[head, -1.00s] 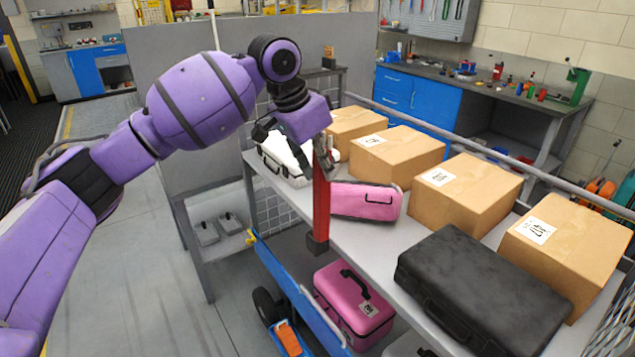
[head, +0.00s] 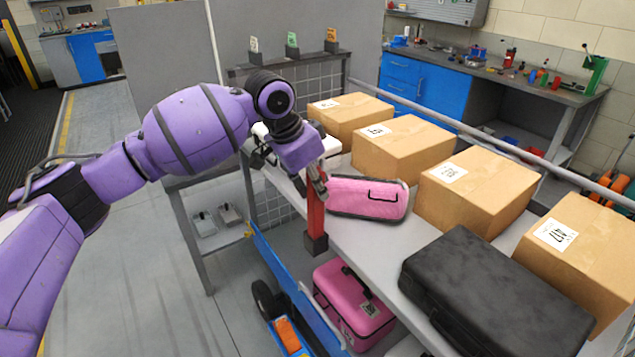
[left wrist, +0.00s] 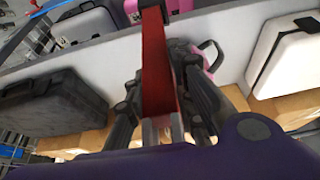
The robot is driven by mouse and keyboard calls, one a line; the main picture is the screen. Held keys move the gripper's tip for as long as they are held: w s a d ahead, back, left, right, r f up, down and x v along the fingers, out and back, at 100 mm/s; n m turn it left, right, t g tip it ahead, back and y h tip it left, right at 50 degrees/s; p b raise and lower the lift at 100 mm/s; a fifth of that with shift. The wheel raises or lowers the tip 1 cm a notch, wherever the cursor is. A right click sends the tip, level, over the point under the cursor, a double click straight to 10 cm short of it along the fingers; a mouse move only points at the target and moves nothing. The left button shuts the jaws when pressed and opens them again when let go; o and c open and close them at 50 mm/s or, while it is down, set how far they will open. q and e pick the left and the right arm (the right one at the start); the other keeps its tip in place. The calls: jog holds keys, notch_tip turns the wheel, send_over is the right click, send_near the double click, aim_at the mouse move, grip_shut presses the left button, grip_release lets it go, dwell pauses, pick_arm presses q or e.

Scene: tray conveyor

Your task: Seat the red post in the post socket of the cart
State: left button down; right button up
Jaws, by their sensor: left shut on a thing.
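The red post (head: 315,218) stands roughly upright in the head view, beside the cart's blue side rail (head: 285,277). My left gripper (head: 318,186) is shut on its upper part. A dark square block (head: 316,243) is at the post's lower end; I cannot tell whether it is the post socket or part of the post. In the left wrist view the red post (left wrist: 158,70) runs from between the fingers up to the dark block (left wrist: 152,5). The inside of any socket is hidden. My right gripper is not in view.
A pink case (head: 365,198) lies on the conveyor just behind the post. Cardboard boxes (head: 405,150) and a black case (head: 495,290) are further along. A second pink case (head: 352,305) sits low beside the blue rail. A grey rack (head: 205,225) stands left.

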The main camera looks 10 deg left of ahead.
pick_arm(q)
jog(key=c, duration=1.8)
grip_release()
jog(key=shift+a+r, duration=0.1)
jog(key=shift+r, duration=0.05)
jog(key=o, duration=0.3)
jog(key=shift+w+a, duration=0.1)
jog(key=shift+w, duration=0.15)
jog(key=shift+s+r, duration=0.1)
jog(key=shift+r, duration=0.05)
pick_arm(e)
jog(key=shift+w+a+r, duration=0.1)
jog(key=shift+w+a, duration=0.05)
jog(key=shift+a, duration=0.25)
pick_arm(q)
jog(key=shift+r, duration=0.1)
jog(key=v, duration=1.1)
jog(key=shift+s+r, duration=0.2)
jog(key=shift+r, duration=0.15)
